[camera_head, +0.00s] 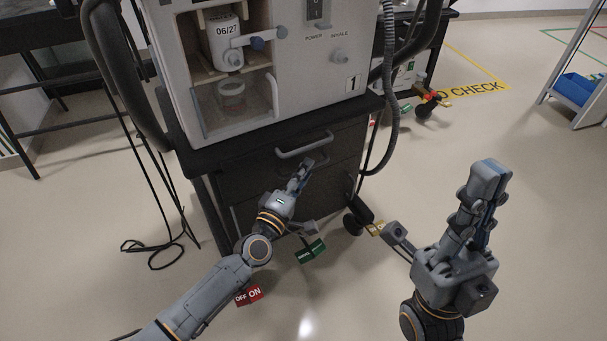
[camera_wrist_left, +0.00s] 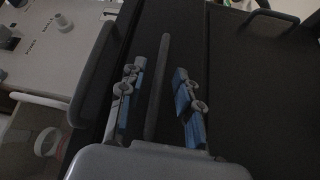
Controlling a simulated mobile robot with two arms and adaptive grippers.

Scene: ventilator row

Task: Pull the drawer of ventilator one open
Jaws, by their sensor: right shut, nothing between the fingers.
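Ventilator one (camera_head: 352,84), marked 1, stands on a black cart at the middle of the head view. The cart's upper drawer (camera_head: 262,163) looks shut, and its grey handle (camera_head: 304,146) crosses the upper front. My left gripper (camera_head: 302,172) is at the drawer front, just below this handle in the picture. In the left wrist view, the left gripper (camera_wrist_left: 158,72) is open, with blue pads apart. A grey bar (camera_wrist_left: 157,90), which looks like a drawer handle, lies between the fingers; I cannot tell if they touch it. My right gripper (camera_head: 490,172) is shut and empty, away from the cart.
A second handle (camera_wrist_left: 272,18) shows at the top right of the wrist view. A ribbed hose (camera_head: 391,90) hangs right of the cart. A green tag (camera_head: 311,251) and a red OFF/ON tag (camera_head: 249,294) are low in front. Black cables lie on the left floor.

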